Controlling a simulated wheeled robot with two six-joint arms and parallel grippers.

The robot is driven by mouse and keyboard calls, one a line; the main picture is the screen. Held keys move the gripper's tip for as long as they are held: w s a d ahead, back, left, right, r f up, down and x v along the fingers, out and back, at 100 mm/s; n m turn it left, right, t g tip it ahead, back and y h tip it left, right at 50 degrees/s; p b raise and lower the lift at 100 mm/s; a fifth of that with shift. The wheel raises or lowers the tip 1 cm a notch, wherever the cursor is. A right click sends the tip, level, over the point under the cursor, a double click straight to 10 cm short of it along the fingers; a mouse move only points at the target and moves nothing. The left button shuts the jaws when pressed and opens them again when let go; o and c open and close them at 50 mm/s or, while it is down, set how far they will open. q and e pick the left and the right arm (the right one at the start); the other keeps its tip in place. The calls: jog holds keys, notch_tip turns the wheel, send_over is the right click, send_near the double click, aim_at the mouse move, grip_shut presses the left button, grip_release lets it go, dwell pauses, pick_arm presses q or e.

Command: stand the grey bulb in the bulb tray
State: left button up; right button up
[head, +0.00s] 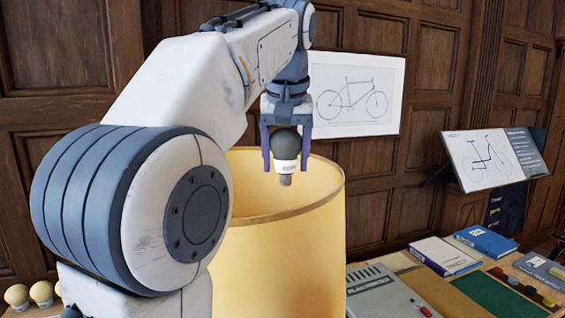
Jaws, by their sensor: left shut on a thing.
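The grey bulb (286,146) has a dark grey globe and a white collar, with its metal base pointing down. My left gripper (286,158) points down and is shut on the bulb, one finger on each side of it. The bulb is held upright in the air, in front of or above the rim of a large yellow lampshade-like cylinder. I cannot tell the bulb tray in this view. My right gripper is not in view.
The large yellow cylinder (290,255) stands close under the left gripper. To its right are a grey case (385,292), books (486,241) and a green mat (487,295). Pale bulbs (41,293) show at the lower left, partly hidden by my arm.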

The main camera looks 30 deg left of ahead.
aim_at(286, 127)
pick_arm(q)
notch_tip(286, 127, up, 2)
jog(key=shift+p, duration=0.45)
notch_tip(286, 127, up, 2)
jog(key=shift+w+r, duration=0.1)
jog(key=shift+r, duration=0.35)
jog(key=shift+f, duration=0.1)
